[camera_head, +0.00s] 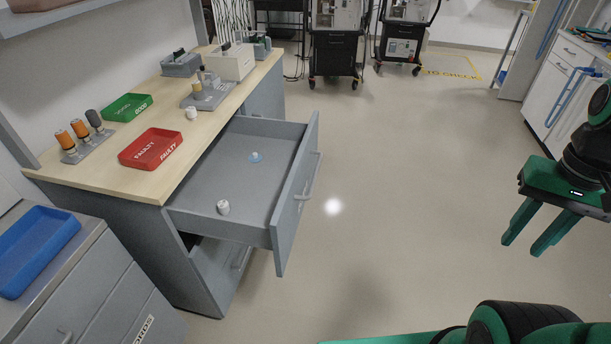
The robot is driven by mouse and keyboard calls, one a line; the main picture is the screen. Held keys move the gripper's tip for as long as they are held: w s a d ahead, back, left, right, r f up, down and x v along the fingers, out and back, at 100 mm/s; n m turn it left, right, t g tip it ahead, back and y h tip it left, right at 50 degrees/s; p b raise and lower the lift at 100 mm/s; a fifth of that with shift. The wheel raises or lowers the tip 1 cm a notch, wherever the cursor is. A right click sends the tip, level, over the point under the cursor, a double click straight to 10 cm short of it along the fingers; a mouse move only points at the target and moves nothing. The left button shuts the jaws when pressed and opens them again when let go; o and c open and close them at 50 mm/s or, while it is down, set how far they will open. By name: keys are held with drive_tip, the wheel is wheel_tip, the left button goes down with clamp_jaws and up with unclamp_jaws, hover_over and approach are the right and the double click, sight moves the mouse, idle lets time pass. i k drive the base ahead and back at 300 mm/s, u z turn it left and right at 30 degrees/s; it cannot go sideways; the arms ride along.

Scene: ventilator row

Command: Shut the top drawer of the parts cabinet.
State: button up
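The top drawer (210,184) of the grey parts cabinet (120,231) is pulled out under the wooden worktop. Its front panel (293,205) faces right and carries a bar handle (308,178). Inside lie a small white cylindrical part (223,207) and a small blue-and-white part (255,157). My green gripper (522,245) is at the right, well apart from the drawer. Its two fingers point down and are spread with a gap between them, holding nothing.
The worktop (190,135) bears a red tray (151,149), a green tray (128,107) and several small devices. A blue tray (36,250) sits on the lower left cabinet. Wheeled ventilators (335,50) stand at the back. The floor (400,180) between drawer and gripper is clear.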

sight(266, 197)
drive_tip(key=z, duration=0.1)
drive_tip(key=i, duration=0.2)
drive_tip(key=u, duration=0.55)
drive_tip(key=k, duration=0.45)
drive_tip(key=u, duration=1.85)
drive_tip(key=i, duration=0.65)
drive_tip(key=z, duration=1.65)
